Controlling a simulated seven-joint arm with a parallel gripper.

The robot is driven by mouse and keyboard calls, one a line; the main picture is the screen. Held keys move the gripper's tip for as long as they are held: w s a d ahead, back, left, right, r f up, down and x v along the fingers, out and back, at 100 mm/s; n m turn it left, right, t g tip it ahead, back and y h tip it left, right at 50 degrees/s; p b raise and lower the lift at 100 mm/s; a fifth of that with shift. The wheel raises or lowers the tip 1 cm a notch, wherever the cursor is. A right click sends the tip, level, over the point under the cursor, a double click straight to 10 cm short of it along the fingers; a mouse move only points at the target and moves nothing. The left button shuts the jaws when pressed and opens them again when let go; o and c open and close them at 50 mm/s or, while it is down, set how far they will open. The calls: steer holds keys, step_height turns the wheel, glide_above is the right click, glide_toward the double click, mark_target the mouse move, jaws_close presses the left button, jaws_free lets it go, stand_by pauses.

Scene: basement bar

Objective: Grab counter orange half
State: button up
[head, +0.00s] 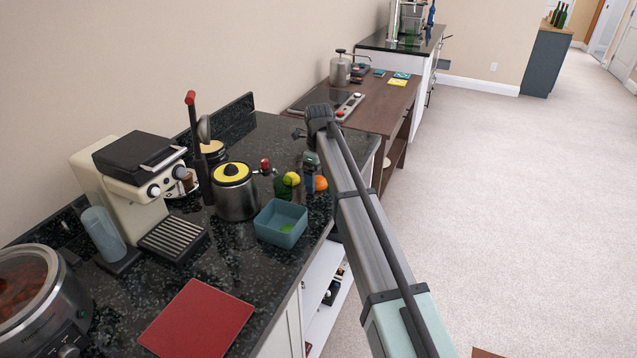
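A round orange fruit (321,184) sits near the right edge of the dark stone counter (225,268), small in the view. I cannot tell whether it is a half or whole. My gripper (309,188) hangs down from the end of my arm, just left of the orange fruit and overlapping it in the view. The fingers are small and dark, so I cannot tell whether they are open or shut, or touch the fruit. A yellow fruit (292,178) and a dark green fruit (281,188) lie just left of my gripper.
A teal open box (268,234) with a green piece inside stands in front of the fruits. Left of it are a steel pot with yellow lid (235,199) and an espresso machine (120,175). A red board (197,322) lies nearer. A brown table (391,104) stands beyond.

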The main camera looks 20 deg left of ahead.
steer(key=c, duration=1.1)
steer(key=shift+c, duration=0.2)
